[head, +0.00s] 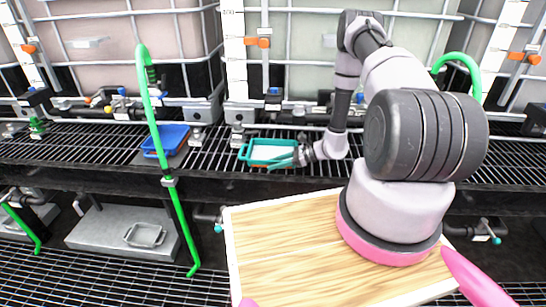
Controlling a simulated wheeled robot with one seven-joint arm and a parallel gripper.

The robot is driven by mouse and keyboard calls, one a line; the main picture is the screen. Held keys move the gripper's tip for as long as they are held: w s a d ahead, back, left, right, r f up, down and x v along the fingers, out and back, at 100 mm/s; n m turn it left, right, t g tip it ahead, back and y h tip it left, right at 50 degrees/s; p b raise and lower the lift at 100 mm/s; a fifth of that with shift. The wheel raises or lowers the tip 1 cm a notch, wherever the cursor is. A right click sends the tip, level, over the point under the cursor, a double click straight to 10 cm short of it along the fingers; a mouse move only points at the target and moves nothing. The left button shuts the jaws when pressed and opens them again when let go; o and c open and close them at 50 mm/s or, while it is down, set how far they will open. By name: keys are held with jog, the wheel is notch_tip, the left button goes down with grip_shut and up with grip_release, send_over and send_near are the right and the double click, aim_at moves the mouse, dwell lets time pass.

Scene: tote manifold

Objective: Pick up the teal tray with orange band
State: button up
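The teal tray (246,156) sits on the black grating shelf near the picture's centre. Its rim is teal, its inside looks pale, and a thin orange-brown strip shows along its lower side. My gripper (291,158) is at the tray's right front edge, at the end of my arm, which reaches in from the right. The fingers overlap the tray's right side in the picture. They are too small and blurred to tell whether they are open, shut or touching the rim.
A blue tray (163,142) sits on the shelf to the left. Valves and pipes line the shelf's back, before caged tanks. A grey tray (145,236) lies on the lower level. A wooden board (290,250) is in front.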

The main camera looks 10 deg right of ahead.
grip_shut()
dwell(1.3)
